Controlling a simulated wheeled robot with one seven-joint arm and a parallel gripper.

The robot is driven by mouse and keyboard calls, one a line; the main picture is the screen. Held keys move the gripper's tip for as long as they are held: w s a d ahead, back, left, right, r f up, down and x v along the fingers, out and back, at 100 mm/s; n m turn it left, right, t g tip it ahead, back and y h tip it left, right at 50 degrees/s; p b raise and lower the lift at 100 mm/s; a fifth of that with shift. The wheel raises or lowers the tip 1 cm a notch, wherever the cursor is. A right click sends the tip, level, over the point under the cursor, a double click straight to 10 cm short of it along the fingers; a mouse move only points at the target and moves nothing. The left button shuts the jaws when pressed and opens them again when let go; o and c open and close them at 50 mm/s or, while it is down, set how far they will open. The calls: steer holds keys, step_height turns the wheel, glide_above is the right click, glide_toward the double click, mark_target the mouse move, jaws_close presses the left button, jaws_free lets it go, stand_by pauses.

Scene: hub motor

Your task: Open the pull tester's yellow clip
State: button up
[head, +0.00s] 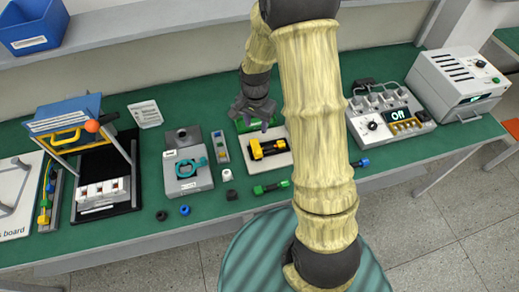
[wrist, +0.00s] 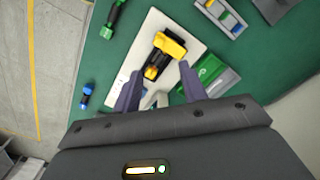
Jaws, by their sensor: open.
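A yellow and black clip-like part (head: 268,148) lies on a pale plate (head: 283,162) near the middle of the green bench; I take it to be the pull tester's clip. In the wrist view the yellow part (wrist: 169,45) shows just beyond my fingertips, on its pale plate (wrist: 192,22). Whether the clip is open or shut I cannot tell. My gripper (head: 254,108) is above the bench behind the plate. In the wrist view its two dark fingers (wrist: 160,72) are spread, with nothing held between them.
A green block (wrist: 212,75) sits beside the plate. A grey fixture with a teal clamp (head: 190,170) stands to the left. A green and black part (head: 270,187) lies in front. A charger box (head: 388,122) reading "Off" stands to the right. My arm hides part of the bench.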

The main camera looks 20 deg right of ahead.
mark_target(259, 151)
steer(key=f+p, duration=0.1)
steer(key=f, duration=0.4)
steer(key=f+p, duration=0.1)
steer(key=f, duration=0.4)
steer(key=f+p, duration=0.1)
steer(key=f, duration=0.4)
steer(key=shift+w+d, duration=0.15)
steer(key=shift+d, duration=0.2)
steer(key=shift+a+f, duration=0.1)
steer(key=shift+f, duration=0.4)
steer(key=shift+d, duration=0.2)
jaws_close()
